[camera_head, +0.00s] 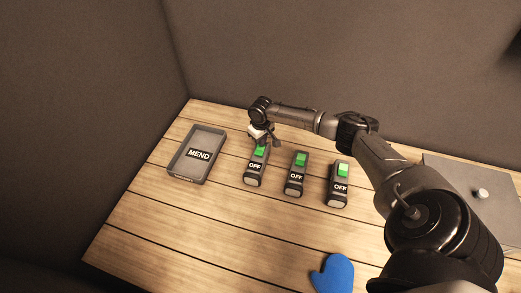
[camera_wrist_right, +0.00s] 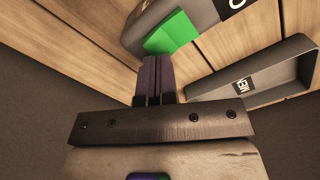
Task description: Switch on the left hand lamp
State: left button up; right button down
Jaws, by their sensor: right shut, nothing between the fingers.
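Three dark switch boxes stand in a row on the wooden table, each with a green rocker and an OFF label. The left switch (camera_head: 254,176) is partly covered at its far end by my right gripper (camera_head: 274,141). The middle switch (camera_head: 295,180) and the right switch (camera_head: 338,190) are uncovered. In the right wrist view my gripper's fingers (camera_wrist_right: 160,72) are closed together and empty. Their tips are at the edge of the left switch's green rocker (camera_wrist_right: 171,34); I cannot tell whether they touch it. No lamp is recognisable. My left gripper is out of view.
A grey tray labelled MEND (camera_head: 182,178) lies left of the switches and shows in the right wrist view (camera_wrist_right: 262,87). A blue mitten-shaped item (camera_head: 334,275) lies at the front. A grey panel with a knob (camera_head: 481,193) is at the right. The front-left table is clear.

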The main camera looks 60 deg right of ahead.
aim_at(261, 147)
jog(key=shift+f, duration=0.5)
jog(key=shift+f+b, duration=0.45)
jog(key=shift+f, duration=0.25)
dwell(0.5)
jog(key=shift+r+p, duration=0.35)
jog(key=shift+p, duration=0.1)
notch_tip(261, 147, up, 4)
jog(key=p, duration=0.5)
jog(key=shift+r, duration=0.15)
notch_tip(261, 147, up, 2)
jog(key=p, duration=0.2)
jog(key=shift+p, duration=0.3)
